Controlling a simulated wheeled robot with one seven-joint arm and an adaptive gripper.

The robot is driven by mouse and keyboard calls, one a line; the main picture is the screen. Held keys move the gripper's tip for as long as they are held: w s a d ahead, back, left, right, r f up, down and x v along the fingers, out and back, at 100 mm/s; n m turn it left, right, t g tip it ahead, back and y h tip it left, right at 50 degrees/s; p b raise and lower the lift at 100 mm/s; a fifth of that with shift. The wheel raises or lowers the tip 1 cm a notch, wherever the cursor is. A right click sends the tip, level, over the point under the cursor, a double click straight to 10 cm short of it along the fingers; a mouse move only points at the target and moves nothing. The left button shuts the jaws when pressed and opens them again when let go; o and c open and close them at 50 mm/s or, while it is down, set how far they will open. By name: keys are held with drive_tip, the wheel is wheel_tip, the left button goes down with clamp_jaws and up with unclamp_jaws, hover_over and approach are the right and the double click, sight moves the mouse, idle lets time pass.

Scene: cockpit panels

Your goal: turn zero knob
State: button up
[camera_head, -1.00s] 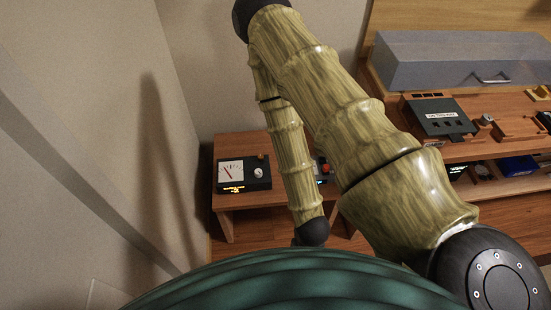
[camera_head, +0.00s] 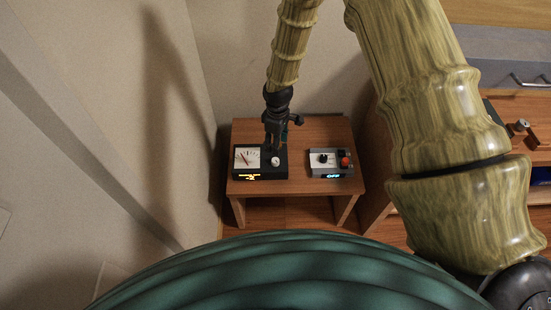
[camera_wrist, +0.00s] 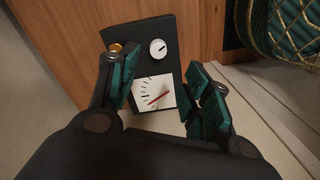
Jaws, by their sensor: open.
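A black meter box (camera_head: 283,172) with a white dial face (camera_head: 246,157) and a red needle stands on a small wooden table. A white round knob (camera_head: 275,161) is on its top panel; it also shows in the wrist view (camera_wrist: 158,48). A brass-coloured knob (camera_wrist: 116,48) sits at the box's other side in the wrist view, near my left finger. No label is readable, so I cannot tell which knob is named zero. My gripper (camera_head: 274,148) points down above the box, near the white knob. In the wrist view my gripper (camera_wrist: 160,66) is open and empty, its fingers on either side of the box.
A grey box (camera_head: 331,163) with a black knob, a red button and a lit display stands on the right of the same small table (camera_head: 300,186). A wall is close on the left. A larger wooden desk (camera_head: 526,108) is at the right.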

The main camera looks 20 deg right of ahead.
sight(276, 160)
drive_tip(key=shift+a+f+p, duration=0.15)
drive_tip(key=shift+f+p, duration=0.4)
drive_tip(key=shift+f, duration=4.7)
drive_tip(key=c, duration=1.1)
